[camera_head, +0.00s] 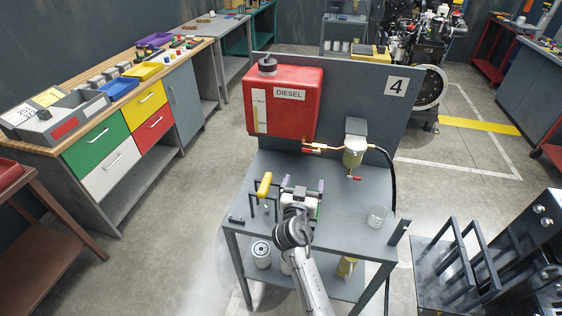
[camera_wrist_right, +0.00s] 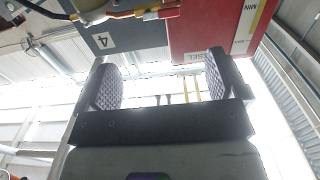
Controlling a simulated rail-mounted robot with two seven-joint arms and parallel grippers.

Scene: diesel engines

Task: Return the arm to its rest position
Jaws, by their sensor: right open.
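My right arm comes in from the bottom of the head view, and its gripper (camera_head: 301,190) is over the middle of the grey workstand (camera_head: 262,165). In the right wrist view the two black ridged fingers of this gripper (camera_wrist_right: 163,78) stand wide apart with nothing between them. Beyond them are the red tank (camera_wrist_right: 205,35) and the number 4 panel (camera_wrist_right: 120,35), seen from below. The red DIESEL tank (camera_head: 290,100) is mounted behind the gripper in the head view. My left gripper is not in view.
A yellow-handled part (camera_head: 264,185) stands just left of the gripper. A filter bowl (camera_head: 355,152) hangs from the panel, and a glass beaker (camera_head: 376,216) stands at the right. Open floor (camera_head: 185,235) lies to the left.

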